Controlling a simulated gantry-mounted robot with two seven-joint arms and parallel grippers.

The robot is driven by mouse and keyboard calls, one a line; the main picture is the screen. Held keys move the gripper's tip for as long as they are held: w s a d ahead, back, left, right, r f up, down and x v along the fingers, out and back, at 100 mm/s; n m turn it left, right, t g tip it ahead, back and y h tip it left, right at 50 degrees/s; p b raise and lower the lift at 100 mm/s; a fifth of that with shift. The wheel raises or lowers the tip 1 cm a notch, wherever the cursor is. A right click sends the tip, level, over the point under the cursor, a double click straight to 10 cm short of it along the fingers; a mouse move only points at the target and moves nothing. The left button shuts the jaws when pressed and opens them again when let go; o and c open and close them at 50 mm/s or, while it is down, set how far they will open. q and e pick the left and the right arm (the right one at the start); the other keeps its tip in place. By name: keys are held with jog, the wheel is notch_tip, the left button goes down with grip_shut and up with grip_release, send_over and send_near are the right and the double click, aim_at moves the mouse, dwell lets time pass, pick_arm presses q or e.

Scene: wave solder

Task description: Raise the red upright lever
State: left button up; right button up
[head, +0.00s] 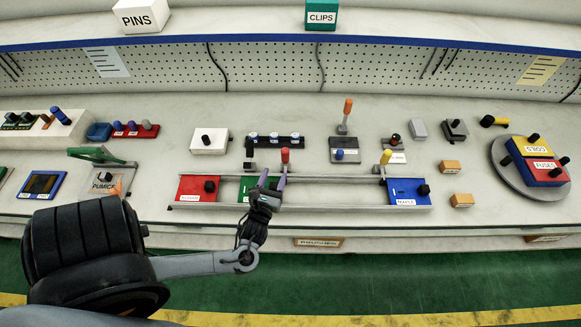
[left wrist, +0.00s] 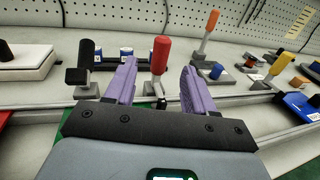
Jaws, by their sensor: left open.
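The red upright lever (head: 285,156) stands on the rear rail of the bench fixture, above the green block (head: 246,187). In the left wrist view the red lever (left wrist: 160,55) is upright, with a grey foot below it. My left gripper (head: 272,181) is open, its two purple fingers pointing at the lever from the front. In the left wrist view the lever appears between the fingers of the gripper (left wrist: 157,78), with a gap on both sides. I cannot tell whether it is level with the tips or just beyond. My right gripper is not in view.
A black-handled lever (left wrist: 86,60) stands left of the red one in the wrist view. A yellow lever (head: 385,157) and an orange lever (head: 346,110) stand to the right. Red (head: 198,188) and blue (head: 408,192) blocks flank the green one.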

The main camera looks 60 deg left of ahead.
aim_at(284, 157)
pick_arm(q)
jog(key=shift+w+a+f+b, duration=0.15)
jog(key=shift+w+f+b, duration=0.25)
jog(key=shift+f+b, duration=0.25)
jog(key=shift+w+a+f, duration=0.1)
jog(key=shift+w+f, duration=0.05)
jog(key=b+x, duration=0.1)
jog(key=x, duration=0.9)
jog(key=shift+w+a, duration=0.1)
jog(key=shift+w, duration=0.1)
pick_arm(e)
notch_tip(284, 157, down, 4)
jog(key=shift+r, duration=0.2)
pick_arm(q)
grip_shut()
